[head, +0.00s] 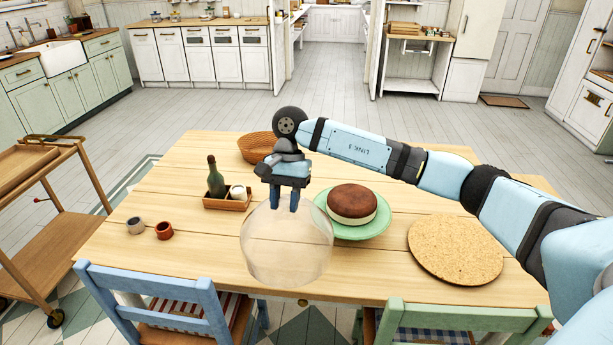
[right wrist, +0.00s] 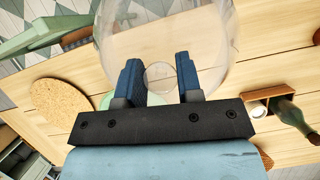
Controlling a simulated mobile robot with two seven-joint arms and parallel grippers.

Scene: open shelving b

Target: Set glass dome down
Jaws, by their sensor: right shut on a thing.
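The clear glass dome (head: 286,248) hangs from my right gripper (head: 283,205) over the front middle of the wooden table, left of the cake. In the right wrist view the gripper's blue fingers (right wrist: 160,80) close around the dome's small round knob (right wrist: 161,76), with the dome (right wrist: 205,40) beyond. The dome's lower rim reaches near the table's front edge; I cannot tell its exact height above the top. A brown-topped cake (head: 352,203) sits uncovered on a green stand (head: 352,232). My left gripper is not in view.
On the table (head: 200,258) are a round cork mat (head: 455,250) at right, a wicker basket (head: 257,147) at the back, a wooden caddy (head: 226,203) with a bottle, and two small cups (head: 164,231). Blue (head: 160,290) and green (head: 460,316) chairs stand at the front.

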